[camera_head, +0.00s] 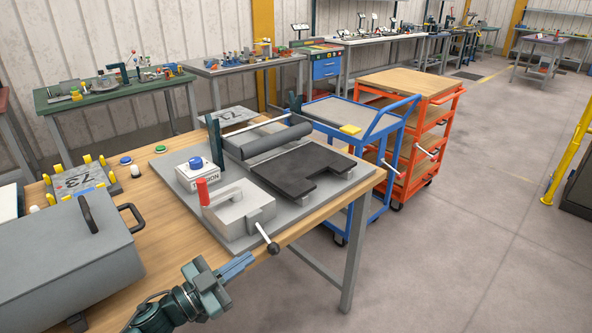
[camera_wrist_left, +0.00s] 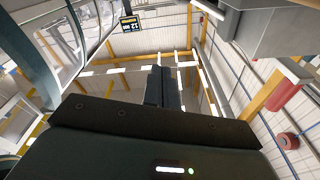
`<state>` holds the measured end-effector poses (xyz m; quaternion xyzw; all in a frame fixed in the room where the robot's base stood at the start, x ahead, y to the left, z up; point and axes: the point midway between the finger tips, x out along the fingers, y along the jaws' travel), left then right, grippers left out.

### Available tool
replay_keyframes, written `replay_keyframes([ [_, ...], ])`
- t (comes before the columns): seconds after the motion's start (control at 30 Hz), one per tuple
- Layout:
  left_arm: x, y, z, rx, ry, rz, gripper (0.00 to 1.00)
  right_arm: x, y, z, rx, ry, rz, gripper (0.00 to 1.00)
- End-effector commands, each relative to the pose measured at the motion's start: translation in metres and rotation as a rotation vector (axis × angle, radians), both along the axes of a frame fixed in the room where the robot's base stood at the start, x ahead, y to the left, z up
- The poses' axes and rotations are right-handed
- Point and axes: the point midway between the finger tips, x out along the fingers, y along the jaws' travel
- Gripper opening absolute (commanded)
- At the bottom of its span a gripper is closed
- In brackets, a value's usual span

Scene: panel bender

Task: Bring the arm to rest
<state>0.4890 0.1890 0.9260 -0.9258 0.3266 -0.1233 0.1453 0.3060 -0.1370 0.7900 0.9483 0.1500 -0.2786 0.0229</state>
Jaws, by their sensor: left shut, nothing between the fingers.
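My left gripper (camera_head: 246,262) is at the front edge of the wooden table, in front of the panel bender (camera_head: 330,191). Its two fingers lie together with nothing between them. In the left wrist view the closed fingers (camera_wrist_left: 163,88) stand dark against the wall and yellow beams. My right gripper is not in view.
A grey box with a black handle (camera_head: 75,255) stands at the left of the table (camera_head: 150,250). A plate with yellow pegs (camera_head: 80,182) lies behind it. A blue cart (camera_head: 330,112) and an orange cart (camera_head: 410,85) stand beyond. The floor at right is open.

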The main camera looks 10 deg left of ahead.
Motion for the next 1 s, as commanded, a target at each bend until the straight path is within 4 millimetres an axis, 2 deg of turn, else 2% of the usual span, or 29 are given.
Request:
replay_keyframes([
  [0.17, -0.028, -0.011, -0.029, -0.063, 0.123, 0.168, 0.00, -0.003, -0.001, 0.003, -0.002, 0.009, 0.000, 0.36],
  [0.27, -0.063, -0.016, -0.061, -0.082, 0.293, 0.320, 0.00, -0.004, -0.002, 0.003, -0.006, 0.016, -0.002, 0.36],
  [0.4, -0.124, -0.028, -0.103, -0.058, 0.574, 0.447, 0.00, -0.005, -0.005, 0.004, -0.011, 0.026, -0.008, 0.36],
  [0.5, -0.159, -0.038, -0.122, -0.031, 0.727, 0.470, 0.00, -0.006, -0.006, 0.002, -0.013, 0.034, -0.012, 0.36],
  [0.57, -0.174, -0.042, -0.128, -0.019, 0.786, 0.472, 0.00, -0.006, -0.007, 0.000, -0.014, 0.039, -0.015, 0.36],
  [0.7, -0.187, -0.046, -0.133, -0.005, 0.839, 0.467, 0.00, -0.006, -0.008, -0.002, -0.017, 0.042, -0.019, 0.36],
  [1.0, -0.186, -0.046, -0.134, -0.003, 0.837, 0.468, 0.00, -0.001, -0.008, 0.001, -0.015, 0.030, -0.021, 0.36],
])
